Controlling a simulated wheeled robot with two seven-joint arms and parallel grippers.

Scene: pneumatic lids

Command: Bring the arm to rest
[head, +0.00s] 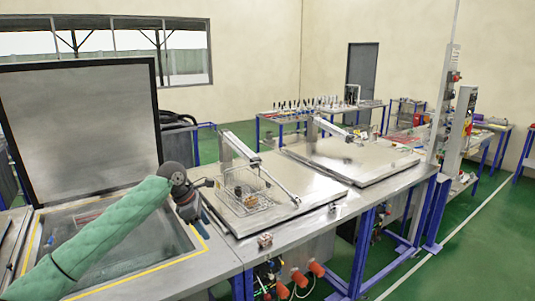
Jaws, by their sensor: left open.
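My left arm in its green sleeve reaches in from the lower left, across an open tank (135,245). My left gripper (203,196) is at its end, above the tank's right edge, and is open with nothing visible between its fingers. The tank's lid (80,120) stands upright behind it. To the right of the gripper, a wire basket (246,190) with small brownish items rests on a closed metal lid (290,205). My right gripper is not in view.
A second closed lid (350,160) lies farther back along the bench. Lid arms (240,147) stand behind the closed lids. A control post (446,110) stands at the right. Green floor (470,255) is clear at the lower right.

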